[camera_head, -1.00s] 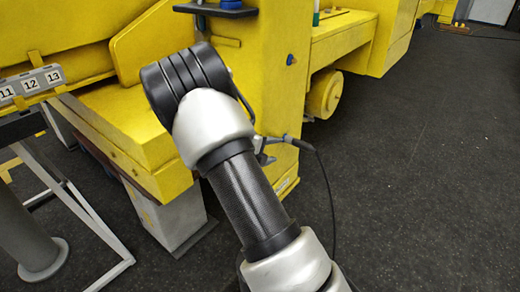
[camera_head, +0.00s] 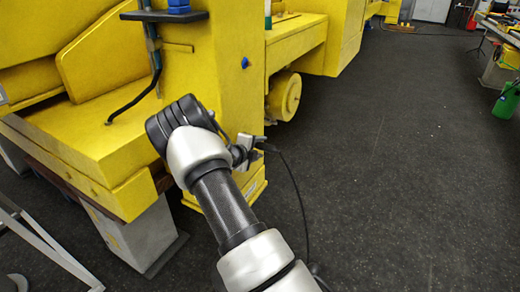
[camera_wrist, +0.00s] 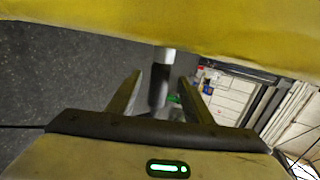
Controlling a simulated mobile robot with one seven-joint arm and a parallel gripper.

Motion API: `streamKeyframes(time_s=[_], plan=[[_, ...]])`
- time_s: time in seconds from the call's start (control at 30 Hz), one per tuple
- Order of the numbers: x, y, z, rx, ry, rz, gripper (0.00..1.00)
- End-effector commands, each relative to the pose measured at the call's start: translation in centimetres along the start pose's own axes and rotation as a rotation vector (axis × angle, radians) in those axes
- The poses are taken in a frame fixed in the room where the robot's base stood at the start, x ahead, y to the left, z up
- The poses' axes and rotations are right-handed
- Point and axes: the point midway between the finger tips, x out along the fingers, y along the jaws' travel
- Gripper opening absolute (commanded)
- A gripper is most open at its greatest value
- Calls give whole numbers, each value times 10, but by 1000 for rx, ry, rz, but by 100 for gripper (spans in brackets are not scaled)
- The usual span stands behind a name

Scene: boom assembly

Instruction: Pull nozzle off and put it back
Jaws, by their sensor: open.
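My gripper (camera_wrist: 160,77) is open in the wrist view, with its two fingers apart. A cylinder (camera_wrist: 159,84) with a silver end and a dark body shows between the fingers, beside the edge of a yellow surface. I cannot tell whether it is the nozzle, or whether the fingers touch it. In the head view, a black bracket (camera_head: 150,17) on the yellow machine carries a blue part (camera_head: 179,5), with a dark hose (camera_head: 137,98) below it. No clear nozzle shows there.
The large yellow machine (camera_head: 200,70) fills the left and middle, close to my arm. A grey support (camera_head: 137,237) stands below it. A metal frame (camera_head: 40,240) is at lower left. The dark floor (camera_head: 400,160) is open on the right, with a green container (camera_head: 507,101) far right.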

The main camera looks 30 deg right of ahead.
Motion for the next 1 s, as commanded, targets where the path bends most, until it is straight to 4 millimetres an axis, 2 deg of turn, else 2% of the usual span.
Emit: streamKeyframes(time_s=[0.13, 0.37, 0.4, 0.47, 0.67, 0.7, 0.83, 1.0], plan=[[7, 0, 0, -1, -1, -1, 46], [8, 0, 0, 0, -1, 0, 46], [7, 0, 0, 0, -1, 0, 45], [7, 0, 0, 0, -1, 0, 35], [7, 0, 0, 0, -1, 0, 1], [7, 0, 0, 0, -1, 0, 21], [7, 0, 0, 0, -1, 0, 0], [7, 0, 0, 0, -1, -1, 0]])
